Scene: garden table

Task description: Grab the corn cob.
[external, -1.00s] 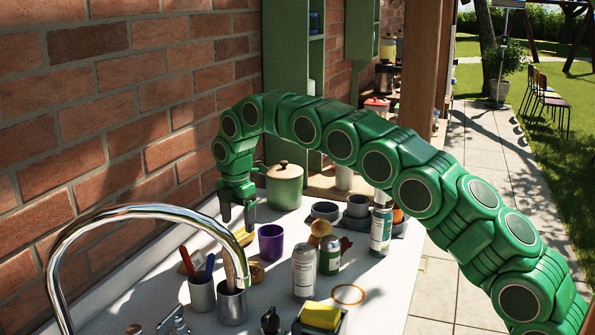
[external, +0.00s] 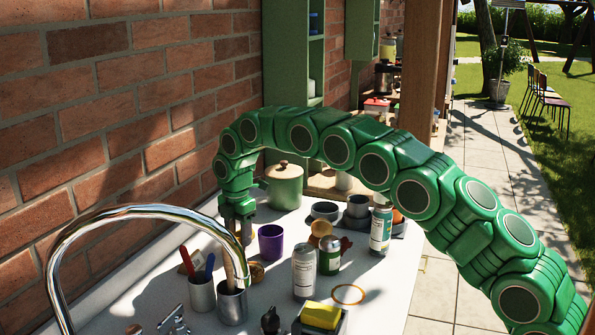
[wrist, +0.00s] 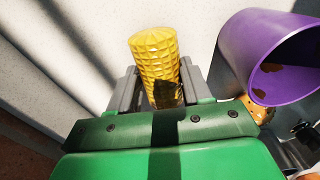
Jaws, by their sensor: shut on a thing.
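The yellow corn cob (wrist: 154,55) lies between the two grey fingers of my gripper (wrist: 156,88) in the wrist view. The fingers are shut on it, one on each side, and its far end sticks out beyond them. A dark shadow covers its near part. In the external view my gripper (external: 237,226) points down at the white counter (external: 388,300), close to the brick wall. The cob is mostly hidden there behind the fingers and the tap.
A purple cup (external: 271,242) stands just right of my gripper and shows large in the wrist view (wrist: 268,52). A green pot (external: 284,187) stands behind. Metal cups (external: 232,302), spray cans (external: 304,272) and a chrome tap (external: 140,211) are in front.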

